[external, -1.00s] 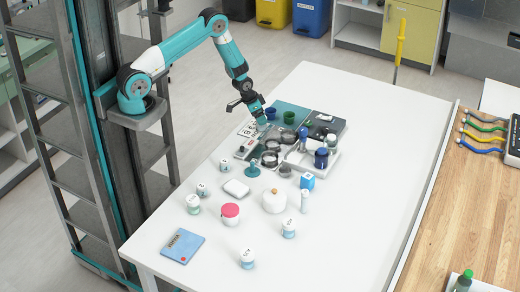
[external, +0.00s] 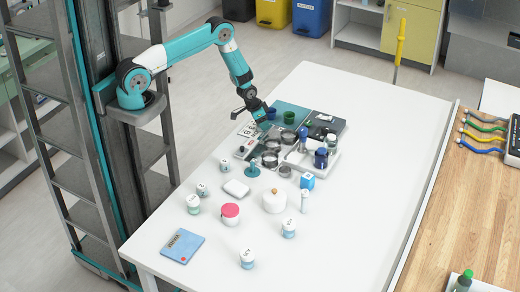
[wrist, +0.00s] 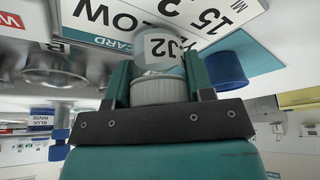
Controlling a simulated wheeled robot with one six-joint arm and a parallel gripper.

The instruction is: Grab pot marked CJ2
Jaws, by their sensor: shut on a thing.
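In the wrist view my gripper (wrist: 157,78) is shut on a small pot (wrist: 160,48) with a white ribbed cap and a label. "J2" can be read on the label, partly in shadow; the first character is less clear. The pot sits between the two teal fingers. In the external view my gripper (external: 262,126) is low at the back left of the white table (external: 350,190), beside the printed cards. The held pot is too small and covered to make out there.
A blue cup (wrist: 226,68) stands close beside the held pot. Several labelled white pots (external: 247,259) stand toward the front. The table's right side is clear.

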